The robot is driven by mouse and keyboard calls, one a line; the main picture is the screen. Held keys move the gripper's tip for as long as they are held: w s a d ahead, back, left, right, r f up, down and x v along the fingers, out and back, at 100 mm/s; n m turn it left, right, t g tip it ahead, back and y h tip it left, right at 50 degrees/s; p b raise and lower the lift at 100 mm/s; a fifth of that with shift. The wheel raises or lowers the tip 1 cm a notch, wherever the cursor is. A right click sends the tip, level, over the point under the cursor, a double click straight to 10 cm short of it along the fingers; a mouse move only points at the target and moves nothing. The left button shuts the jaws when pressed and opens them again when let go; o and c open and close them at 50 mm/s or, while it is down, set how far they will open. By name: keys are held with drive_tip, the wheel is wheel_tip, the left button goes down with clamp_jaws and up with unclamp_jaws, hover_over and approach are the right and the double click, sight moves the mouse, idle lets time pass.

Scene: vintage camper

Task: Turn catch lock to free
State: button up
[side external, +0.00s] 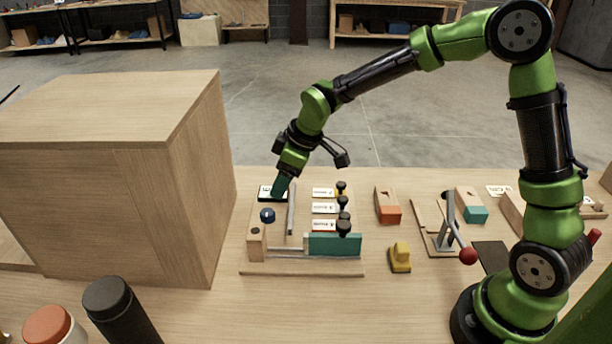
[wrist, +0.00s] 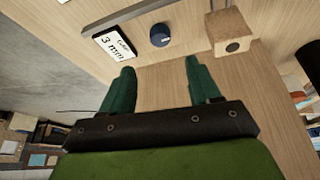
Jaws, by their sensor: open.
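A round dark blue knob (side external: 267,215) stands on the wooden fixture board (side external: 302,272), at its left side; it also shows in the wrist view (wrist: 160,35). I cannot tell for certain whether this knob is the catch lock. A white label reading "3 mm" (wrist: 113,42) lies beside the knob. A wooden block (side external: 256,243) with a dark round spot stands on the other side of it (wrist: 232,46). My gripper (side external: 278,195), with teal fingers, is over the label end of the board. In the wrist view my gripper (wrist: 158,68) is open and empty, apart from the knob.
A grey bar (side external: 291,209) runs right of the knob. Several black knobs (side external: 343,204) with labels and a teal block (side external: 335,244) stand farther right. A large wooden box (side external: 120,180) is close on the left. A lever with a red ball (side external: 467,256) stands right.

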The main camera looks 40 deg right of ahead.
drive_tip(key=v, duration=0.6)
drive_tip(key=s+d+r+m+t, duration=0.1)
drive_tip(key=s+r+m, duration=0.1)
drive_tip(key=s, duration=0.5)
drive_tip(key=s+d+r+m+t, duration=0.1)
drive_tip(key=s+d+r+m, duration=0.1)
drive_tip(key=s+m, duration=0.3)
drive_tip(key=s+d+r+m+t, duration=0.1)
drive_tip(key=s+r+m, duration=0.2)
drive_tip(key=s, duration=0.7)
drive_tip(key=shift+d+m, duration=0.35)
drive_tip(key=shift+m, duration=0.15)
